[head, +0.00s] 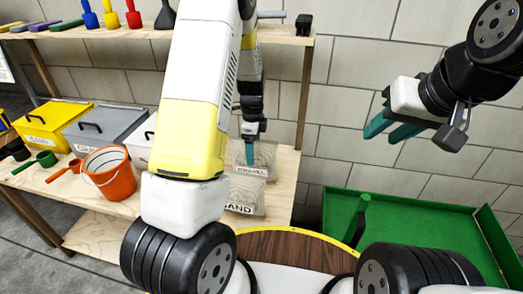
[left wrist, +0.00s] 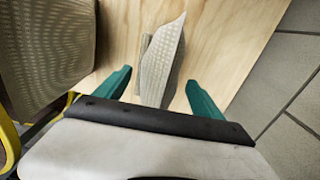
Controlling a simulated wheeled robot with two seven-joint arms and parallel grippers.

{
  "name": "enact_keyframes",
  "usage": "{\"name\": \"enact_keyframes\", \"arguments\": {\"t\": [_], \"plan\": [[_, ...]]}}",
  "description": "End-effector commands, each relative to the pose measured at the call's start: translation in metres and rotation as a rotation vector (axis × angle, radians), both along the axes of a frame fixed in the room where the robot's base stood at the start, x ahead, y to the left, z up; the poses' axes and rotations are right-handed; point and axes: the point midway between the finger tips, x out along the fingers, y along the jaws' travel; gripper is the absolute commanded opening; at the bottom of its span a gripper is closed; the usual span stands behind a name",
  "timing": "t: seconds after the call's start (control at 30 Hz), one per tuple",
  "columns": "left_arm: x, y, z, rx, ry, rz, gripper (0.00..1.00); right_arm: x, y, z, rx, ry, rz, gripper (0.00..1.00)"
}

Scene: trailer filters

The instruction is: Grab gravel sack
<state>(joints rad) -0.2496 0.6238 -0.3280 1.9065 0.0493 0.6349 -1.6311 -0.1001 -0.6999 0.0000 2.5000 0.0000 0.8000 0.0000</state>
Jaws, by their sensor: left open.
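The gravel sack (head: 263,157), pale and labelled GRAVEL, stands on the lower wooden shelf in the head view. My left gripper (head: 250,146) points down at it from above, its fingers partly overlapping the sack's top. In the left wrist view, a pale woven sack (left wrist: 162,62) lies between the two open teal fingers of this gripper (left wrist: 158,80). Its label does not show there, and I cannot tell whether either finger touches it. My right gripper (head: 381,132) is open and empty, raised in front of the block wall at the right.
The sand sack (head: 244,190) stands just in front of the gravel sack. A bigger woven sack (left wrist: 45,50) fills the left of the wrist view. An orange bucket (head: 108,178), a yellow bin (head: 52,122) and a grey bin (head: 100,125) stand left. A green tray (head: 400,215) lies right.

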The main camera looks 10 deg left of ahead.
Motion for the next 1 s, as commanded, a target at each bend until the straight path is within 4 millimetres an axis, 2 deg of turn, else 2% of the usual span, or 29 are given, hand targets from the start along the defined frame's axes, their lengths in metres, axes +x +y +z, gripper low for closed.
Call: {"name": "enact_keyframes", "arguments": {"t": [0.17,0.57,1.0], "plan": [[0.0002,-0.0001,0.0001,0.000,-0.001,0.000,0.78,0.0000,0.0000,0.0000,0.000,0.000,0.000,0.36],[0.0002,-0.0002,0.0005,0.000,-0.001,0.000,0.00,-0.0001,0.0000,0.0001,0.000,0.000,0.000,0.36],[0.0022,-0.0004,0.0087,-0.001,-0.007,-0.001,0.00,0.0000,0.0000,0.0000,0.000,0.000,0.000,0.36]]}}
